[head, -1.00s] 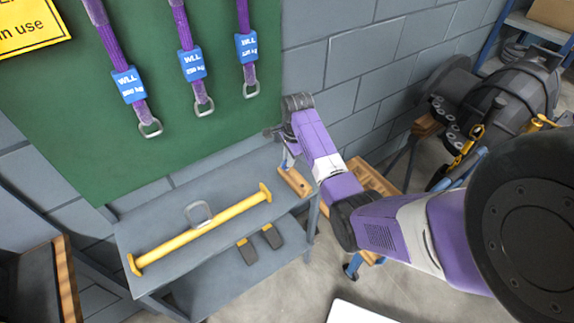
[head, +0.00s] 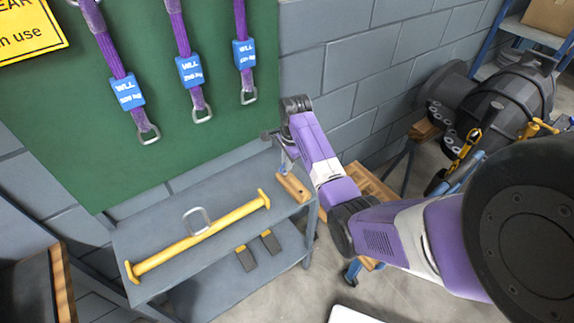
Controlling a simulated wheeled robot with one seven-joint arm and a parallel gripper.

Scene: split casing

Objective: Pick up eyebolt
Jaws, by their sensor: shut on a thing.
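My gripper (head: 286,160) is at the right end of the grey shelf unit's top, just above a small wooden block (head: 293,187). It is seen small and partly hidden by my purple wrist. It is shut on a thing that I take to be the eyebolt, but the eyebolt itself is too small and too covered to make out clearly. I cannot tell whether that thing is still touching the block.
The grey shelf (head: 172,207) also bears a yellow lifting bar (head: 200,238) with a grey shackle loop. Purple slings hang on the green board (head: 100,170) behind. Two dark yellow-topped pieces (head: 246,259) lie on the lower shelf. A large dark casing (head: 500,100) stands at right.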

